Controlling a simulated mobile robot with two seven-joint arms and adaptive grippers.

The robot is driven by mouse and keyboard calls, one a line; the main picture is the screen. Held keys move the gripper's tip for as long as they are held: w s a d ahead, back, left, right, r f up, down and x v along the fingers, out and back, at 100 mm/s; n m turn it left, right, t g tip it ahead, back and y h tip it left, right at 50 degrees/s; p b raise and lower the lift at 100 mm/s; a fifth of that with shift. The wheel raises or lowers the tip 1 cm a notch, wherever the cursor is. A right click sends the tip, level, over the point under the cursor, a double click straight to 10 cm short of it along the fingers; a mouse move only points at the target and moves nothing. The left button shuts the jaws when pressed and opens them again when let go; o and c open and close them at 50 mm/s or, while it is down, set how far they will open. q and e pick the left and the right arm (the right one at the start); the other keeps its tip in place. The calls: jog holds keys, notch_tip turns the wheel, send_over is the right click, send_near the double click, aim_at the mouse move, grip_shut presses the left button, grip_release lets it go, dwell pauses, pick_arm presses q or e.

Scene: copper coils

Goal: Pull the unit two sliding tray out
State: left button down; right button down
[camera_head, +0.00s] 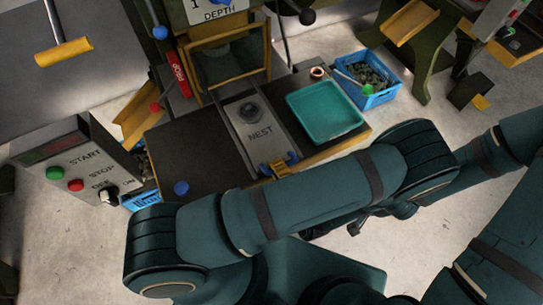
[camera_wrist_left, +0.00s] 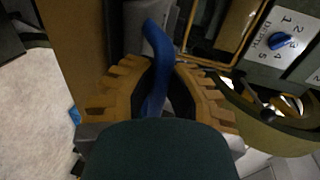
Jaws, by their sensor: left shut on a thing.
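The sliding tray (camera_head: 262,143) is a grey plate marked NEST with a round recess, lying in a channel between dark table tops. It extends forward from under the yellow-framed guard of the press. A blue handle (camera_wrist_left: 157,75) stands at its front end. My left gripper (camera_head: 279,166) has yellow ribbed fingers shut on this handle; they also show around it in the left wrist view (camera_wrist_left: 158,95). The rest of the left gripper is hidden behind my arm in the head view. Dark parts by my right forearm are mostly covered, and its fingers cannot be made out.
A teal tray (camera_head: 325,112) sits on the table right of the channel. A blue crate (camera_head: 381,98) is beyond it. The yellow guard frame (camera_head: 231,82) stands behind the sliding tray. A START/STOP control box (camera_head: 82,165) is at left. A blue knob (camera_head: 181,188) is at the table's front left.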

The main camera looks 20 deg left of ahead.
pick_arm(q)
jog(key=shift+s+d, duration=0.35)
jog(key=c, duration=0.9)
grip_release()
jog(key=shift+c, duration=0.2)
notch_tip(320, 180, up, 10)
